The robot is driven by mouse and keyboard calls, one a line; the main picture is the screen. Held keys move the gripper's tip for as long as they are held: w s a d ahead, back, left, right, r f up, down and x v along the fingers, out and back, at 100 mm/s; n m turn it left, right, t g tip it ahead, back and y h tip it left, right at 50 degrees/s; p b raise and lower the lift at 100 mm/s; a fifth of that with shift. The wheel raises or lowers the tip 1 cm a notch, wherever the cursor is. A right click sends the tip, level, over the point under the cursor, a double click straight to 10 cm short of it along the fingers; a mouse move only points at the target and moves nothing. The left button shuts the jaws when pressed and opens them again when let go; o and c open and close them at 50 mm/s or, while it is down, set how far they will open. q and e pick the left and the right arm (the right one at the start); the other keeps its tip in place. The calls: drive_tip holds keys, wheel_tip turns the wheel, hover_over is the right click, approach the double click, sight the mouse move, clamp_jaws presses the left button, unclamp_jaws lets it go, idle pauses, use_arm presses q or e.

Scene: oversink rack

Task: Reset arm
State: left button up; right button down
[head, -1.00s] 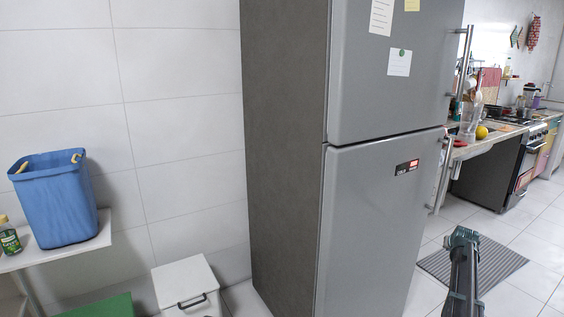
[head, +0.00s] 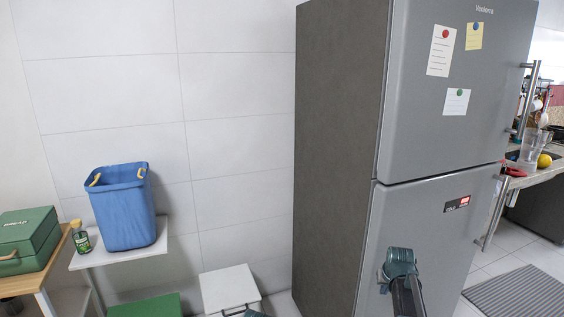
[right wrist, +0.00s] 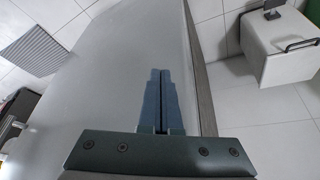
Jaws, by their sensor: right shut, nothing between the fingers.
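My right gripper (head: 400,264) is in the lower part of the head view, in front of the fridge's lower door. In the right wrist view its two fingers (right wrist: 161,100) lie together, shut, with nothing between them. The grey fridge door fills the space behind the fingers in that view. I cannot tell the exact gap between the fingertips and the door. My left gripper does not show clearly in either view.
The grey fridge (head: 440,120) has long handles on its right edge. A white box (head: 229,288) stands left of it. A blue basket (head: 124,210) and bottle (head: 81,238) stand on a white shelf; a green case (head: 25,240) is further left. A striped mat (head: 518,293) lies right.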

drive_tip(key=s+a+r+n+g+p, duration=0.1)
drive_tip(key=s+a+r+p, duration=0.3)
drive_tip(key=a, duration=0.5)
drive_tip(key=s+a+r+n+g+p, duration=0.1)
drive_tip(key=s+a+n, duration=0.1)
drive_tip(key=s+a, duration=0.55)
drive_tip(key=s+a+r+n+g+p, duration=0.1)
drive_tip(key=s+a+r+p, duration=0.2)
drive_tip(key=s+a, duration=0.3)
drive_tip(key=s+a+r+n+g+p, duration=0.2)
drive_tip(key=s+a, duration=0.5)
drive_tip(key=s, duration=0.4)
drive_tip(key=shift+s+a+r+p, duration=0.15)
drive_tip(key=shift+r+p, duration=0.45)
drive_tip(key=shift+p, duration=0.2)
